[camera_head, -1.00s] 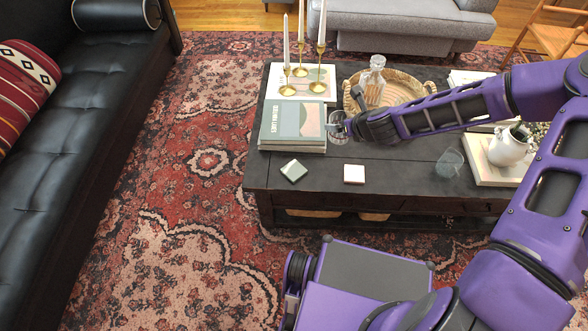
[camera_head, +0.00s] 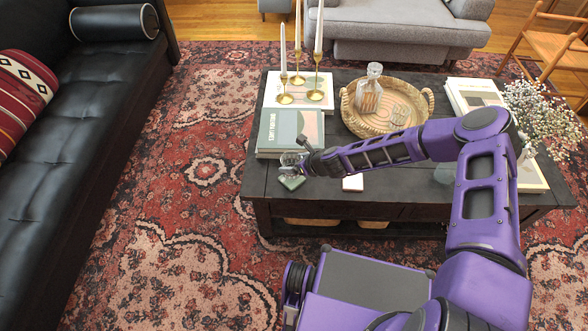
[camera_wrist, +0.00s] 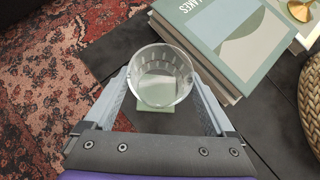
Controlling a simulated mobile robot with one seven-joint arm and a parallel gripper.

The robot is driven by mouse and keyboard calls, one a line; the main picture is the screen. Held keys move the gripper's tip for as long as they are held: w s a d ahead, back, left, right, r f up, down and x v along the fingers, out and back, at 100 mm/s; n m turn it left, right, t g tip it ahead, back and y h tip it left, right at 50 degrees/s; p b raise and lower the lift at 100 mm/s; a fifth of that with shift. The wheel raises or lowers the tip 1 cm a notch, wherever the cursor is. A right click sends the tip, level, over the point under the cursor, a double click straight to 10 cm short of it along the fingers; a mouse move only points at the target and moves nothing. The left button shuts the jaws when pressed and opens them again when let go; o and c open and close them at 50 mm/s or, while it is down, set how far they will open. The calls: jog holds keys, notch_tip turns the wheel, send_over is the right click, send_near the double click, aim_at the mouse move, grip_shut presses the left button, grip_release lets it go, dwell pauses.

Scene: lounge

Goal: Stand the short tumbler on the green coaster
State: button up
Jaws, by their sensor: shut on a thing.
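The short tumbler (camera_wrist: 160,78), a clear ribbed glass, is between the two fingers of my gripper (camera_wrist: 163,90), which is shut on it. In the head view the tumbler (camera_head: 289,160) shows only faintly at the tip of my gripper (camera_head: 303,159). The green coaster (camera_head: 292,182) lies near the front left corner of the dark table. It also shows in the wrist view (camera_wrist: 155,108), partly seen through and behind the tumbler. The tumbler is over or very near the coaster; I cannot tell whether they touch.
Books (camera_head: 278,135) lie close behind the tumbler. A white coaster (camera_head: 352,183) lies to the right. Another glass (camera_head: 444,173) is partly hidden by my arm. Brass candlesticks (camera_head: 285,97) stand at the back left.

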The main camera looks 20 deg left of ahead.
jog(key=shift+f, duration=1.4)
jog(key=shift+f+b, duration=0.2)
jog(key=shift+b, duration=0.15)
jog(key=o, duration=1.3)
jog(key=shift+o, duration=0.2)
jog(key=shift+r, duration=0.15)
